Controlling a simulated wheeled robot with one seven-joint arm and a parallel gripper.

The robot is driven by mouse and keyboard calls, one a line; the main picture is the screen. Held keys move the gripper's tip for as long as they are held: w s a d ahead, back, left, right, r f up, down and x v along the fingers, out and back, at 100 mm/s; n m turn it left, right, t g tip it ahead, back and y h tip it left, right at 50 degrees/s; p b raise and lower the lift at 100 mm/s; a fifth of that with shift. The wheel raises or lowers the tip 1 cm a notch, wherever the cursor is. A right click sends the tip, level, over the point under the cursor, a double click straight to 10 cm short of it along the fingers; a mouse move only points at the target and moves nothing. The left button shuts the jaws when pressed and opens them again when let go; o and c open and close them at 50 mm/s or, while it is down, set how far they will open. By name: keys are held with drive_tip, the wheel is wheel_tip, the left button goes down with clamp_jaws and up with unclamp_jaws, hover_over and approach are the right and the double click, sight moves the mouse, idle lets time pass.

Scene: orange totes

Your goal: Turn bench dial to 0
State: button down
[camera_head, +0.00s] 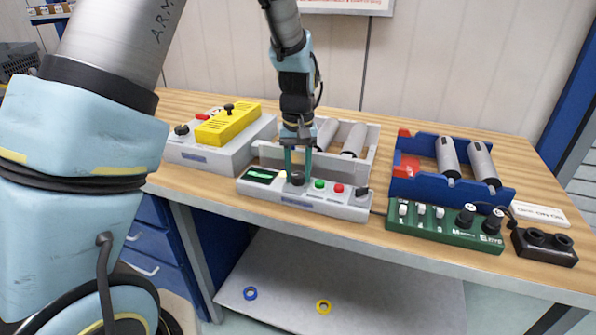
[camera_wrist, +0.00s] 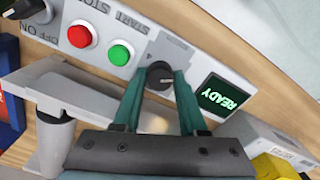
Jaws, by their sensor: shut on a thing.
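The bench dial is a small black knob (camera_head: 297,179) on a light grey control box (camera_head: 330,206) at the front of the bench. In the wrist view the dial (camera_wrist: 159,74) sits between the green START button and the screen. My gripper (camera_head: 298,172) reaches down onto it from above; its two green fingers (camera_wrist: 159,83) are shut on the dial's sides. The screen (camera_head: 262,175) reads READY in the wrist view (camera_wrist: 222,97). The dial's scale is mostly hidden, and I cannot read its setting.
On the box are a green button (camera_head: 319,184), a red button (camera_head: 338,188) and a black OFF/ON switch (camera_head: 362,192). A grey roller unit (camera_head: 372,160) stands behind. A yellow-topped box (camera_head: 228,123) is at left; a blue roller unit (camera_head: 405,187) and green control box (camera_head: 450,230) are at right.

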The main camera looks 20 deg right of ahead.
sight(298, 175)
drive_tip(key=shift+c, duration=2.3)
unclamp_jaws()
drive_tip(key=shift+r, duration=0.15)
wheel_tip(298, 175, up, 10)
drive_tip(key=b, duration=0.2)
drive_tip(key=shift+r, duration=0.25)
drive_tip(key=w+a+f+n, duration=0.1)
drive_tip(key=a+f, duration=0.1)
drive_tip(key=a, duration=0.7)
drive_tip(key=w+a+f+n, duration=0.1)
drive_tip(key=a+f, duration=0.1)
drive_tip(key=a, duration=0.8)
drive_tip(key=s+a+f+t, duration=0.1)
drive_tip(key=s+a, duration=0.5)
drive_tip(key=a, duration=0.6)
drive_tip(key=shift+s+f+n+t, duration=0.2)
drive_tip(key=shift+f+n+t, duration=0.15)
drive_tip(key=shift+f, duration=0.5)
